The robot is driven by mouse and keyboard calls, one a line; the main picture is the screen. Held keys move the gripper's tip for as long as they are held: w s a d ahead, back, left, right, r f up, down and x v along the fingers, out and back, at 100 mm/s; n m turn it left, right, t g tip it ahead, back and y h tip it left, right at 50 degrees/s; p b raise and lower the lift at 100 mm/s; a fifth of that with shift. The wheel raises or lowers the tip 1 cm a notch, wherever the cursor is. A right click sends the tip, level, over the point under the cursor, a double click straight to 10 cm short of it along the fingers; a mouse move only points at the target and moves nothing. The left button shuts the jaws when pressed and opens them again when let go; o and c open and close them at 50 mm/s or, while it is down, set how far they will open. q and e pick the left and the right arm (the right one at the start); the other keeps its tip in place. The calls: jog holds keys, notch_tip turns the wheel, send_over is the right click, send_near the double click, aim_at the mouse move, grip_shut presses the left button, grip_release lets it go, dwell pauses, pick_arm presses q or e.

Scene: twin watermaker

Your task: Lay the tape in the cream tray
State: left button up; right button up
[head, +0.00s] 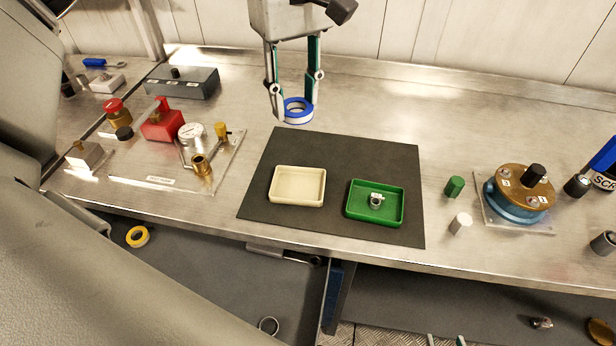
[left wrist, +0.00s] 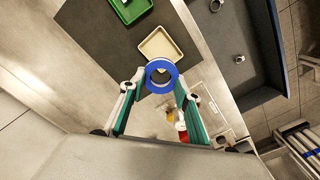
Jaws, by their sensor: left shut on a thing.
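My left gripper (head: 296,98) is shut on the tape (head: 298,119), a blue and white ring. It holds the tape in the air above the back of the bench, behind the dark mat. In the left wrist view the blue ring (left wrist: 161,90) sits between the fingertips (left wrist: 160,80). The cream tray (head: 298,187) is empty on the left of the mat, in front of the tape. It also shows in the left wrist view (left wrist: 158,44), partly behind the ring. Two fingertips of my right gripper (head: 446,341) show apart at the bottom edge; the rest is hidden.
A green tray (head: 357,214) with a small metal part (head: 376,200) stands right of the cream tray on the dark mat (head: 335,146). A gauge and valve panel (head: 150,172) is at left. A blue and brass housing (head: 520,195) and small caps are at right. The bench back is clear.

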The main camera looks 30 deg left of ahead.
pick_arm(q)
send_over(297, 187)
notch_tip(297, 187, down, 14)
jog(key=shift+r+b, duration=0.2)
jog(key=shift+b, duration=0.15)
jog(key=shift+f, duration=2.65)
pick_arm(e)
jog(key=shift+s+f, duration=0.2)
jog(key=shift+f, duration=0.45)
pick_arm(q)
jog(key=shift+f, duration=0.15)
jog(key=o, duration=0.6)
pick_arm(e)
jog(key=shift+f, duration=0.25)
pick_arm(q)
jog(key=shift+o, duration=0.2)
jog(key=shift+w+r, duration=0.1)
jog(key=shift+r, duration=0.3)
notch_tip(297, 187, up, 12)
jog(key=shift+f, duration=0.2)
pick_arm(e)
jog(key=shift+w+r, duration=0.1)
jog(key=shift+r, duration=0.35)
